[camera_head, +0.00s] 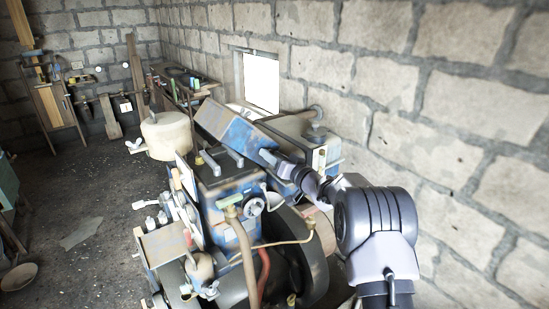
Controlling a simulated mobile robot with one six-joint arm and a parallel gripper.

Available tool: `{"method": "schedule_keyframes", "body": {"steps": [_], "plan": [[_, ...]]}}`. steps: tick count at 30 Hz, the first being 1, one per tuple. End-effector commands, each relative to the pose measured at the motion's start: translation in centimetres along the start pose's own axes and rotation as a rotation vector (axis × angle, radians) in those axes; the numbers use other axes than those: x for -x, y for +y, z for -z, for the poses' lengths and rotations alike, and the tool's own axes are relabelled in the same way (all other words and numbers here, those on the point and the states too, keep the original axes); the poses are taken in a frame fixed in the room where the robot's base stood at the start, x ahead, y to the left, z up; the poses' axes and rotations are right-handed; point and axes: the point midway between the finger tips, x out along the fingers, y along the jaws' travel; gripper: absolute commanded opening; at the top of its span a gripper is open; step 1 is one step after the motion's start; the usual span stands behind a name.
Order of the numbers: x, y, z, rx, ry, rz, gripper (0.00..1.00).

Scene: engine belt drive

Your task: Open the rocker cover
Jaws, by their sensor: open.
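A worn blue engine (222,183) stands in the middle of the head view.
A large black wheel (312,262), a tan pipe (243,255) and a red hose (264,272) are at the engine's front. A cream tank (168,135) stands left. The stone wall (455,130) is close on the right. The dark floor at left is mostly free.

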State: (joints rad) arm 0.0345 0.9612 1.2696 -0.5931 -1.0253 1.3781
Motion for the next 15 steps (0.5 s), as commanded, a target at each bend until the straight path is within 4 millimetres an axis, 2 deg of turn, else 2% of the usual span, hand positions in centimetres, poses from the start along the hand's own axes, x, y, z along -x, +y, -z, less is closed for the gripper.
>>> {"method": "schedule_keyframes", "body": {"steps": [5, 8, 15], "plan": [[0.0, 0.0, -0.2, 0.013, -0.001, -0.001, 0.46], [0.0, -0.6, -1.1, 0.108, -0.001, 0.001, 0.46], [0.0, -2.7, -5.1, 0.635, -0.003, 0.002, 0.46]]}}
